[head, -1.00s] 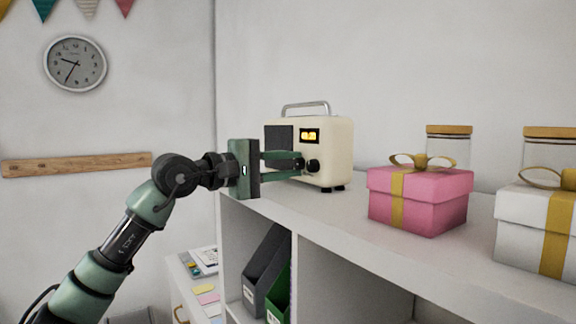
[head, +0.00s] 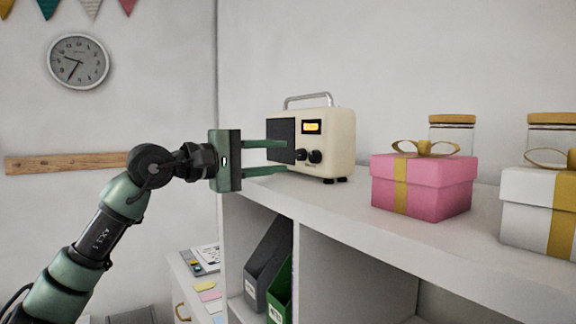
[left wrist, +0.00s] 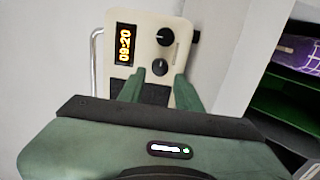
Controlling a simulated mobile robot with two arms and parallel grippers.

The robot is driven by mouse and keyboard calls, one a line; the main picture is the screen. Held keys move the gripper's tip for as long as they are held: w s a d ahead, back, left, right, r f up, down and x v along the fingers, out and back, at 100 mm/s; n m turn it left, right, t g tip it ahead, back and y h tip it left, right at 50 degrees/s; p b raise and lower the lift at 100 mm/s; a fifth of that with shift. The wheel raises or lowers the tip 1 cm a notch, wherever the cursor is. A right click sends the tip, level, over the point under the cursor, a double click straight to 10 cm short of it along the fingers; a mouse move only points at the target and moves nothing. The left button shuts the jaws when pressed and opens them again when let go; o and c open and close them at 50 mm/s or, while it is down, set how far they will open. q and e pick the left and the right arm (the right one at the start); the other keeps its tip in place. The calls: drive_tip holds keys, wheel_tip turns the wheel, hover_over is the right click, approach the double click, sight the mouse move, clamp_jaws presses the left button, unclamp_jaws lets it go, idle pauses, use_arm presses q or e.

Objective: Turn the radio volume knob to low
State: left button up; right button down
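The cream radio (head: 340,145) stands on the white shelf top, with a grey handle, a dark speaker panel and a lit yellow display. Two dark knobs sit below the display: one nearer the speaker (head: 301,156) and one farther right (head: 316,156). In the left wrist view the radio (left wrist: 146,30) shows both knobs, the farther one (left wrist: 165,36) and the nearer one (left wrist: 160,67), and the display reads 09:20. I cannot tell which is the volume knob. My left gripper (head: 287,156) is open in front of the radio, its fingers apart and nothing between them. My right gripper is out of view.
A pink gift box (head: 422,188) and a white gift box (head: 540,215) stand right of the radio on the shelf (head: 350,215). Jars (head: 452,133) stand behind them. Dark and green file holders (head: 268,265) are in the compartment below.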

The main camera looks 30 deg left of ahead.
use_arm(q)
drive_tip(key=b+v, duration=0.1)
drive_tip(key=v, duration=0.2)
drive_tip(key=shift+s+a, duration=0.1)
drive_tip(key=shift+s, duration=0.2)
idle(0.3)
